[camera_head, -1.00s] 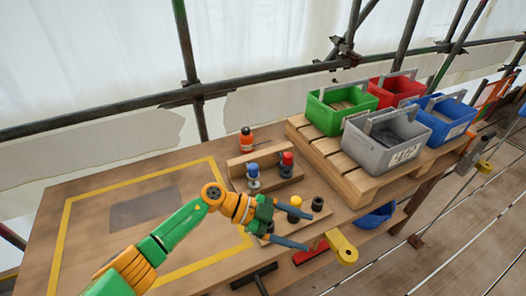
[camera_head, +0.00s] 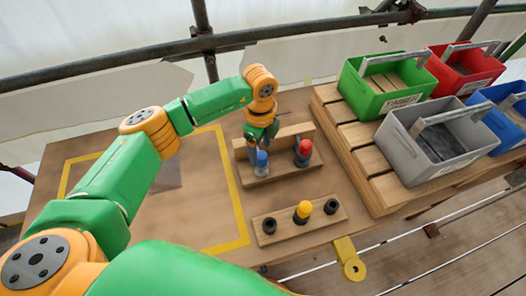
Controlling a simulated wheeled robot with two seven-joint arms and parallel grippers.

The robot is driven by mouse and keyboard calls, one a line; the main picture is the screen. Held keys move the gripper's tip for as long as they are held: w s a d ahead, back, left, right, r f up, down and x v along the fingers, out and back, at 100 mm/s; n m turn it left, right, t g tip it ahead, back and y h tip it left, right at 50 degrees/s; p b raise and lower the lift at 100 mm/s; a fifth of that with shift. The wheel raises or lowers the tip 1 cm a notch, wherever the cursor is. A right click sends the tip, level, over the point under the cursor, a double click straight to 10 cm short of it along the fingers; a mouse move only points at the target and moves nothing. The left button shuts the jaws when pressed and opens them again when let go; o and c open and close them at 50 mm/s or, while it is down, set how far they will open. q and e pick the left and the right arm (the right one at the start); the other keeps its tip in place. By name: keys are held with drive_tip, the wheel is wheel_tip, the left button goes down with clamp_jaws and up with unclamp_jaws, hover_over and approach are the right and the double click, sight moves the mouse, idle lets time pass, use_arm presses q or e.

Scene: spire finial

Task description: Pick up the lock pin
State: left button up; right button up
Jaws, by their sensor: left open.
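My left gripper (camera_head: 262,136) points down over the left end of a wooden rack (camera_head: 285,171). It is open, its fingers close to a blue-topped pin (camera_head: 262,160); I cannot tell whether they touch it. A red-topped pin (camera_head: 304,152) stands upright in the rack to the right. A yellow-topped piece (camera_head: 303,210) stands in a low wooden block (camera_head: 290,224) in front, between two black pieces. Which one is the lock pin I cannot tell by looks. The orange-topped piece seen earlier behind the rack is not clearly visible, likely hidden by my gripper.
Grey (camera_head: 440,140), green (camera_head: 387,84), red (camera_head: 466,68) and blue (camera_head: 508,112) bins stand on a wooden pallet (camera_head: 372,180) at the right. A yellow bracket (camera_head: 347,259) sits at the table's front edge. The yellow-taped area (camera_head: 235,200) at left is mostly clear under my arm.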

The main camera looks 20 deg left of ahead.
sight(261, 154)
use_arm(q)
drive_tip(key=shift+s+d+f, duration=0.1)
drive_tip(key=shift+s+f, duration=0.05)
drive_tip(key=shift+f, duration=0.5)
drive_tip(key=shift+s+d+f, duration=0.1)
drive_tip(key=shift+f, duration=0.5)
drive_tip(key=shift+w+f, duration=0.2)
drive_tip(key=shift+f, duration=0.15)
drive_tip(key=c, duration=1.2)
clamp_jaws()
drive_tip(key=shift+a+r, duration=0.1)
drive_tip(key=shift+r, duration=0.05)
